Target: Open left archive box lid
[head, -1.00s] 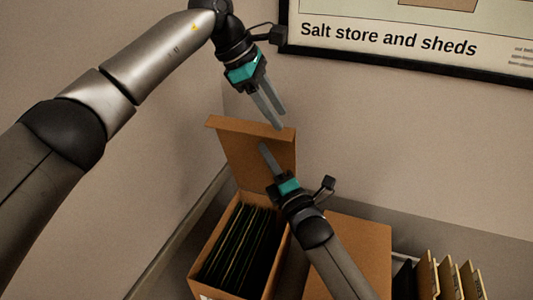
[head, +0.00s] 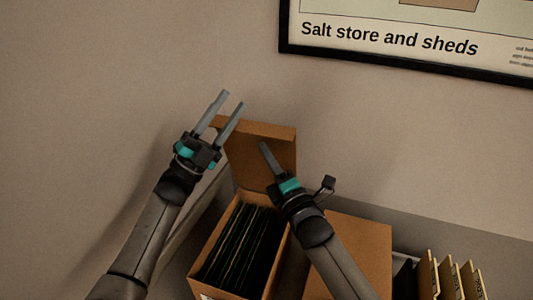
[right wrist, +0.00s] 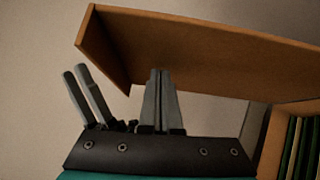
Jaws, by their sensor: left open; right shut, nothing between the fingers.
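The left archive box (head: 283,258) is open, with dark files inside. Its brown lid (head: 246,158) stands raised at the back, and its flanged underside spans the top of the right wrist view (right wrist: 200,45). My left gripper (head: 232,100) is open and empty, pointing up at the lid's upper left corner. It overlaps the lid in the head view; contact cannot be told. My right gripper (head: 263,145) is shut and empty in front of the lid. Its closed fingers (right wrist: 160,72) show below the lid in the right wrist view, with the left fingers (right wrist: 85,90) to their left.
A second brown box (head: 360,245) with a closed top stands to the right. Beyond it are upright tan folders (head: 450,278). A framed poster (head: 410,40) hangs on the wall behind.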

